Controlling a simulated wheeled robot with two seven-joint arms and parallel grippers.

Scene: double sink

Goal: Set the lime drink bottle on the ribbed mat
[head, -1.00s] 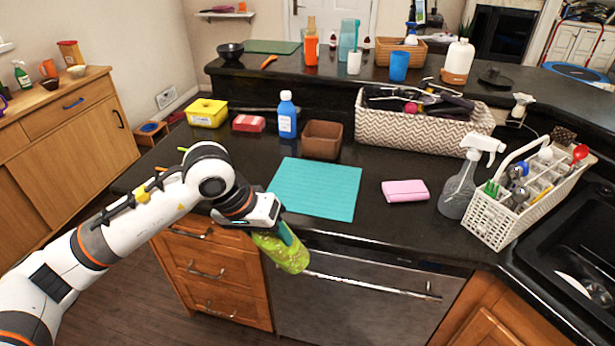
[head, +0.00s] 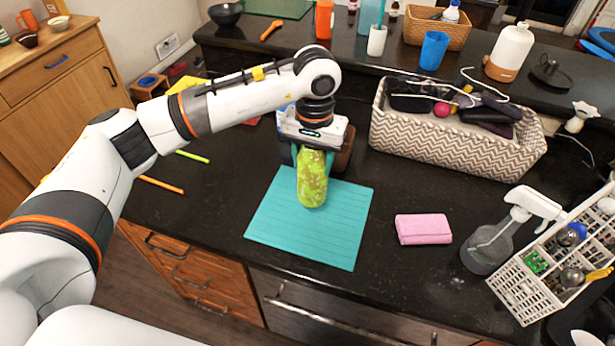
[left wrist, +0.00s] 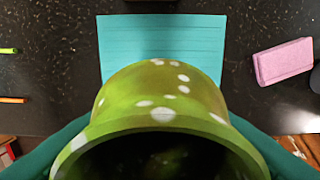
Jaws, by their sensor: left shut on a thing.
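The lime drink bottle (head: 312,180), green with pale spots, is held in my left gripper (head: 312,152), whose fingers are shut on its sides. It hangs over the upper middle of the teal ribbed mat (head: 340,228) in the head view. In the left wrist view the bottle (left wrist: 165,95) fills the lower middle, and the mat (left wrist: 165,38) lies beyond it with bare counter around. Whether the bottle's lower end touches the mat cannot be told. My right gripper is not in view.
A pink sponge (head: 423,229) lies right of the mat, with a spray bottle (head: 490,245) and white caddy (head: 510,300) farther right. A patterned basket (head: 450,148) stands behind. A brown box is partly hidden behind my gripper. Green and orange sticks (head: 162,185) lie left.

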